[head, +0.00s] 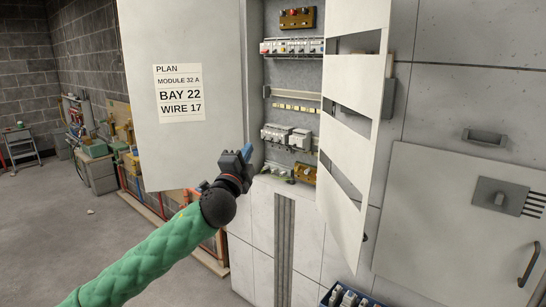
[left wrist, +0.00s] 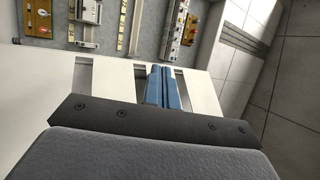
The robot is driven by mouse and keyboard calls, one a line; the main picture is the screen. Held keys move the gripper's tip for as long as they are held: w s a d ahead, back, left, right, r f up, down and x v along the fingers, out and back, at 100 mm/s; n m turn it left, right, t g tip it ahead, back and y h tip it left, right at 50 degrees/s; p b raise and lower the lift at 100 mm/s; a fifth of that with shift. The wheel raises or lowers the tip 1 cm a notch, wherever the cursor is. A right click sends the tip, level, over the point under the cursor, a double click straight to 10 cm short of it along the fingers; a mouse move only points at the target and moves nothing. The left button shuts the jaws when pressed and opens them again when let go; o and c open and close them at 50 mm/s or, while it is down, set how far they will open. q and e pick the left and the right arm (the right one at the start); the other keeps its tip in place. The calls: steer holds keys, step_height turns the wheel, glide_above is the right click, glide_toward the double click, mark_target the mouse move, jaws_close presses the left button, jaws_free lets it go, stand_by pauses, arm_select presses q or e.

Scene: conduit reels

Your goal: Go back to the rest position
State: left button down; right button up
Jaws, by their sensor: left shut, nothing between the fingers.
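My left gripper (head: 247,153) is at the end of my green-sleeved arm, in front of the open electrical cabinet. Its blue fingers are shut with nothing between them; they also show in the left wrist view (left wrist: 163,88). The cabinet's interior panel (head: 292,100) holds rows of modules (head: 293,46) and a lower row (head: 288,136). The left door (head: 180,60) bears a plan label (head: 179,93) reading module 32 A, bay 22, wire 17. My right gripper is not in either view.
The slotted right door (head: 350,130) stands open and juts forward. A blue bin (head: 345,298) with parts sits low at the bottom. A grey panel with a handle (head: 530,265) is at the right. A cluttered workbench (head: 95,150) is at the back left. The floor at left is mostly clear.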

arm_select(q)
steer(key=s+a+f+n+g+y, duration=0.25)
steer(key=s+f+n+g, duration=0.2)
steer(key=f, duration=0.45)
steer(key=s+a+f+n+g+y, duration=0.25)
steer(key=s+f+n, duration=0.3)
steer(key=f, duration=0.35)
steer(key=s+a+f+n+g+y, duration=0.25)
steer(key=s+f+n+g, duration=0.2)
steer(key=f, duration=0.45)
steer(key=s+f+n+g+h, duration=0.1)
steer(key=s+f+g, duration=0.3)
steer(key=s+f, duration=1.1)
steer(key=s+a+f+n+g+h, duration=0.1)
steer(key=s+f+g, duration=0.3)
steer(key=s+f, duration=1.2)
steer(key=s+n, duration=0.1)
steer(key=s, duration=0.5)
steer(key=shift+s+a, duration=0.15)
steer(key=shift+s, duration=0.1)
